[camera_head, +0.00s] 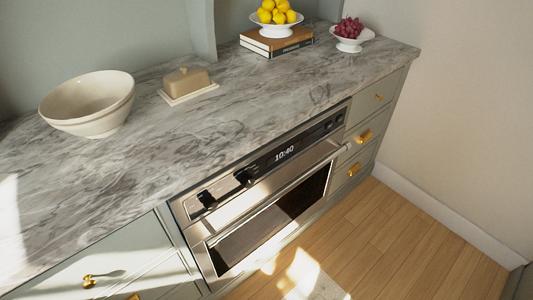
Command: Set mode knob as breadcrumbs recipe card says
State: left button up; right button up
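A built-in oven (262,215) sits under the marble counter, with a control panel along its top. The panel's display (284,153) reads 10:40. Two dark knobs are left of the display, one near the panel's left end (206,199) and one closer to the display (243,177). Smaller dark knobs (329,125) are at the panel's right end. Their labels and pointer positions are too small to read, so I cannot tell which is the mode knob. I see no recipe card. Neither of my grippers is in view.
On the counter (215,120) stand a cream bowl (88,105), a butter dish (187,84), books (277,44) under a dish of lemons (276,13), and a dish of grapes (348,32). Drawers with brass handles flank the oven. The wooden floor (390,235) in front is mostly clear.

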aim_at(210, 203)
jog(key=l+u, duration=0.1)
jog(key=u, duration=0.3)
jog(key=l+u, duration=0.1)
jog(key=u, duration=0.25)
